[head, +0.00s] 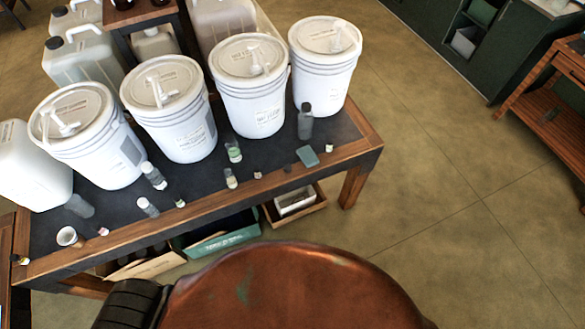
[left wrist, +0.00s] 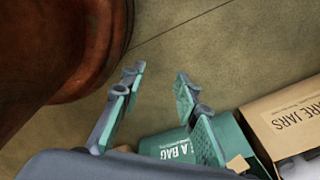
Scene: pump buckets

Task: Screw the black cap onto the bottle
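A dark grey bottle (head: 305,122) stands upright on the table in front of the right-most bucket. A small black cap (head: 287,168) lies apart from it, near the table's front edge. Other small bottles, some with pale caps beside them, stand along the table, so I cannot be sure which bottle is meant. My left gripper (left wrist: 155,76) shows only in the left wrist view, open and empty, over the floor and boxes below the table. Neither the bottle nor the cap shows there. My right gripper is not in view.
Several white pump buckets (head: 327,62) fill the back of the dark-topped table (head: 340,135). A teal box (left wrist: 165,144) and a cardboard box (left wrist: 285,120) are below. The floor (head: 450,200) at right is clear.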

